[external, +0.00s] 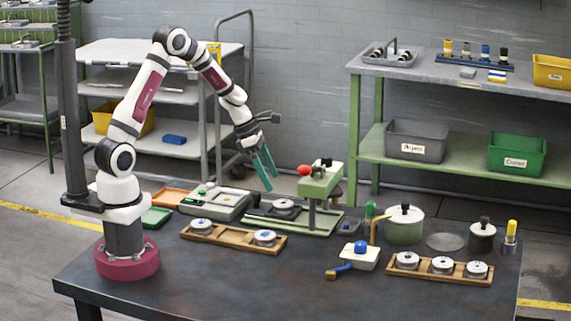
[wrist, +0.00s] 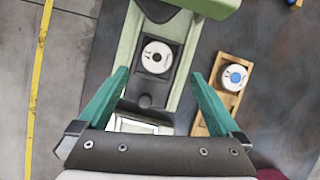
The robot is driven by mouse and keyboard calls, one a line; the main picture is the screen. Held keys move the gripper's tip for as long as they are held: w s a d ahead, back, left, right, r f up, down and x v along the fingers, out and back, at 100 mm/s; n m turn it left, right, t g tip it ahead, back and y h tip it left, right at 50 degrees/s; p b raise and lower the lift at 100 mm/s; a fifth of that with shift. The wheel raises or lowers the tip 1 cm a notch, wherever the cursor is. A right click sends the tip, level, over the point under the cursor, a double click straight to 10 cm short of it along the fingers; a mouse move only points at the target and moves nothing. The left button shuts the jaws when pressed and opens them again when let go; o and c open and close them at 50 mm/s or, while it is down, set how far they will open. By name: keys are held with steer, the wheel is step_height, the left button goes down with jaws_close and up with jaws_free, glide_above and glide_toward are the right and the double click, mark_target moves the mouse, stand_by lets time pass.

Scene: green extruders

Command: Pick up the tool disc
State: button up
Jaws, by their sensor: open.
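A round silver disc with a centre hole (wrist: 157,57) lies in a dark square recess of the green press-like machine (external: 318,184). In the external view the disc (external: 284,203) sits low on the machine's base. More discs stand in wooden racks, one with a blue centre (wrist: 235,77) at right in the wrist view. I cannot tell for sure which one is the tool disc. My gripper (external: 271,183) has teal fingers spread apart and empty, pointing down above the machine. In the wrist view the gripper (wrist: 160,75) straddles the recessed disc in the picture, apart from it.
A two-disc wooden rack (external: 214,236) stands in front of the machine and a longer rack (external: 440,277) at right. A grey-green scale-like box (external: 215,203) is left of the machine. Lidded pots (external: 404,230) stand right. The front of the dark table (external: 210,285) is clear.

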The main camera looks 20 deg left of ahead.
mark_target(283, 203)
steer(key=x, duration=0.7)
steer(key=shift+w+d+f, duration=0.1)
steer(key=shift+w+f, duration=0.15)
steer(key=shift+f, duration=0.1)
jaws_close()
